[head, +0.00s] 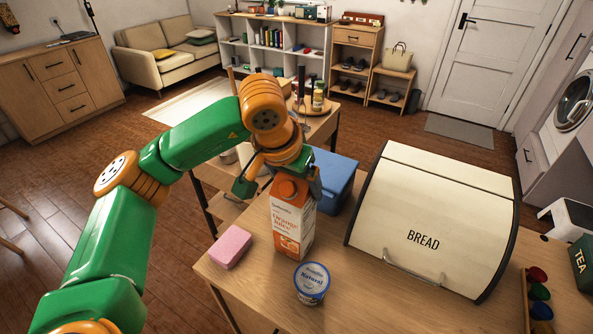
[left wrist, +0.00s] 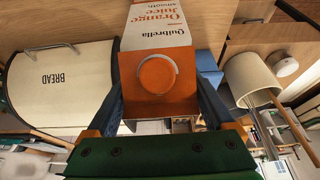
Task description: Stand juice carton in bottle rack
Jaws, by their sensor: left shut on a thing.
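The juice carton (head: 290,225) is white and orange with an orange cap, and it is upright at the near table's left part. Its base looks to be on or very close to the tabletop. My left gripper (head: 280,185) is shut on the carton's upper part from above. In the left wrist view, the fingers (left wrist: 163,103) lie on both sides of the carton's orange top (left wrist: 157,78). I cannot make out a bottle rack for certain. My right gripper is not in view.
A blue box (head: 338,172) stands just behind the carton. A pink sponge (head: 230,247) lies to its left and a yogurt tub (head: 310,284) in front. A large bread bin (head: 430,225) fills the right. Bottles (head: 317,97) stand on a farther table.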

